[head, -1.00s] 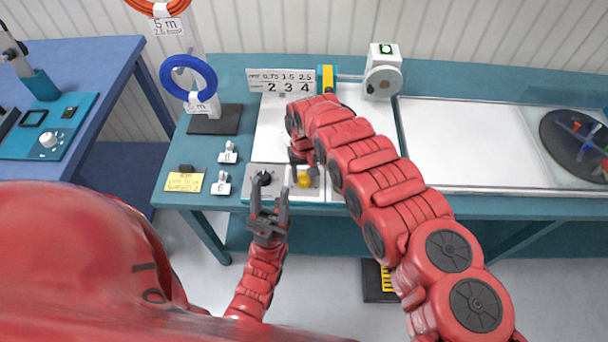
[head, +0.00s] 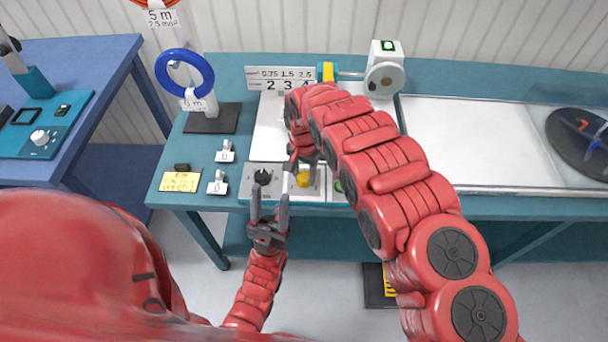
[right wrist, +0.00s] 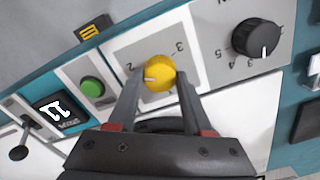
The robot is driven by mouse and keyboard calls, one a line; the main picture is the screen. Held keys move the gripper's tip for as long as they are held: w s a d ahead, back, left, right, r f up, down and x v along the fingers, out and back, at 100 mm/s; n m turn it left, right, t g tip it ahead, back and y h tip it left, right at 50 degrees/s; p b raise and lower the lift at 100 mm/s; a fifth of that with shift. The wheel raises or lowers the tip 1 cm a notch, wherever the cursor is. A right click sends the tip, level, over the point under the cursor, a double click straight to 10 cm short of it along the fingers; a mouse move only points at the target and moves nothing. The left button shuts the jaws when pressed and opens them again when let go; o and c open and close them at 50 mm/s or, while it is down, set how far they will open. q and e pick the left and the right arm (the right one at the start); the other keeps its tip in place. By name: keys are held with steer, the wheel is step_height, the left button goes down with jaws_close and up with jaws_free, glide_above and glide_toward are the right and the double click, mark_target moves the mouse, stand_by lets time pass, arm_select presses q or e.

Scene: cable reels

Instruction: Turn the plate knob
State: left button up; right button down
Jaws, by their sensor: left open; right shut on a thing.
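A yellow knob (right wrist: 159,74) sits on a light square plate with numbers around it, among them 2 and 3. Its white mark points left, toward the 2, in the right wrist view. My right gripper (right wrist: 155,92) is shut on this knob, one finger on each side. In the head view the yellow knob (head: 303,180) shows just below my right gripper (head: 304,164). A black knob (right wrist: 256,38) with a number scale is beside it, also seen in the head view (head: 262,177). My left gripper (head: 270,200) is open and empty in front of the black knob.
A green button (right wrist: 92,86) and a small dark display (right wrist: 57,111) lie on the panel's other side. Number tags (head: 217,183), a yellow note (head: 181,182) and a blue cable coil (head: 185,75) are at the left. My right arm hides part of the bench.

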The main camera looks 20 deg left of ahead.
mark_target(304, 176)
stand_by(0.3)
steer(key=shift+c, duration=1.6)
jaws_free()
steer(key=shift+r, duration=0.1)
step_height(304, 176, up, 5)
steer(key=shift+w+f+b, duration=0.1)
steer(key=shift+b, duration=0.7)
step_height(304, 176, up, 12)
steer(key=p, duration=0.6)
steer(key=shift+r+p, duration=0.2)
steer(key=shift+p, duration=0.15)
